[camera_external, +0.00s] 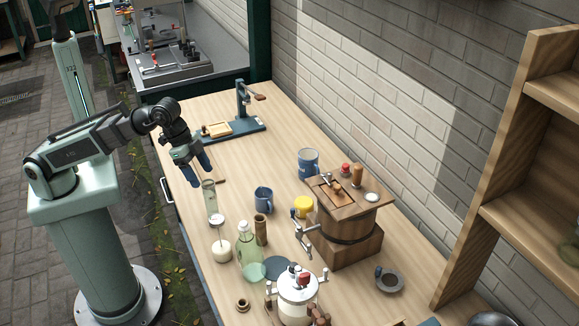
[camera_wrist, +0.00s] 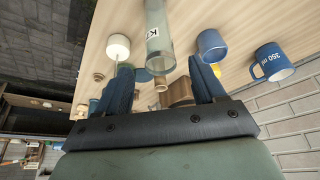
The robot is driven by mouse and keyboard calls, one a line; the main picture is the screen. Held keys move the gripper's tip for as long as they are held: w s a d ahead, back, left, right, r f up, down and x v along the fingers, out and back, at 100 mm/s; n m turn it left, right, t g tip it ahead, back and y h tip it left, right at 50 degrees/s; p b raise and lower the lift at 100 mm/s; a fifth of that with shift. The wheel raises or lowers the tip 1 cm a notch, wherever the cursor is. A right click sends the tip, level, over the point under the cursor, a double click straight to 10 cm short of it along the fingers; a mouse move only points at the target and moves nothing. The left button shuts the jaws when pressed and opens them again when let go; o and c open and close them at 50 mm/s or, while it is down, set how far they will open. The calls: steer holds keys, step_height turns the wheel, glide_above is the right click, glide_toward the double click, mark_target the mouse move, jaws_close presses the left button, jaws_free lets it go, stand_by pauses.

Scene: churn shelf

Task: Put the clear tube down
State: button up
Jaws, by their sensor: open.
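The clear tube (camera_external: 210,196) stands upright on the wooden table near its left edge. In the wrist view the tube (camera_wrist: 157,32) carries a white label with dark letters. My gripper (camera_external: 198,174) is open and empty, just above the tube's upper end and slightly to its left. In the wrist view its two blue fingers are spread apart, with the tube between their directions. I cannot tell from these frames whether a finger touches the tube.
A wooden grinder box (camera_external: 345,235) stands to the right.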

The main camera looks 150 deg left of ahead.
steer(key=shift+v, duration=2.95)
steer(key=w+d+f+m+g+h, duration=0.1)
steer(key=w+d+f+m, duration=0.1)
steer(key=w+d+f, duration=0.85)
steer(key=w+d+f+m+h, duration=0.15)
steer(key=w+d+f, duration=0.5)
steer(key=f, duration=0.65)
steer(key=s+d+f+m+g, duration=0.25)
steer(key=d+f+m, duration=0.25)
steer(key=d+f, duration=1.75)
steer(key=s+d+f, duration=0.3)
steer(key=s+d, duration=0.1)
steer(key=d, duration=0.3)
steer(key=s+f+g, duration=0.3)
steer(key=s+f, duration=0.7)
steer(key=s, duration=0.4)
steer(key=s+f+g, duration=0.3)
steer(key=s+f, duration=0.6)
steer(key=s, duration=0.5)
steer(key=shift+s+f+h, duration=0.3)
steer(key=shift+f+h, duration=0.05)
steer(key=shift+f, duration=0.05)
